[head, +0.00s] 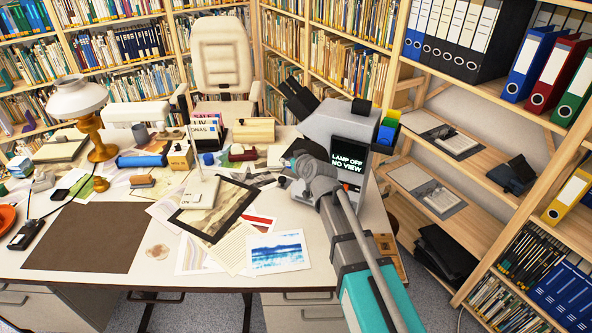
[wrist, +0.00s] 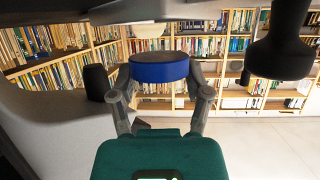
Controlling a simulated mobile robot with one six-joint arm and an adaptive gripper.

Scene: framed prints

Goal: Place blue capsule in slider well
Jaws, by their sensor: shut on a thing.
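The grey viewer (head: 330,125) stands at the right end of the desk, with dark eyepieces and a screen (head: 348,158) reading "LAMP OFF NO VIEW". In the head view my arm reaches up to the front of the viewer, and the capsule in my gripper cannot be made out there. I cannot make out the slider well in either view.
Yellow, blue and green blocks (head: 388,128) sit at the viewer's upper right. Prints, papers and a black-framed picture (head: 213,207) cover the desk left of my arm. A lamp (head: 84,107) stands far left. A dark part (wrist: 277,50) juts in at the wrist view's right.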

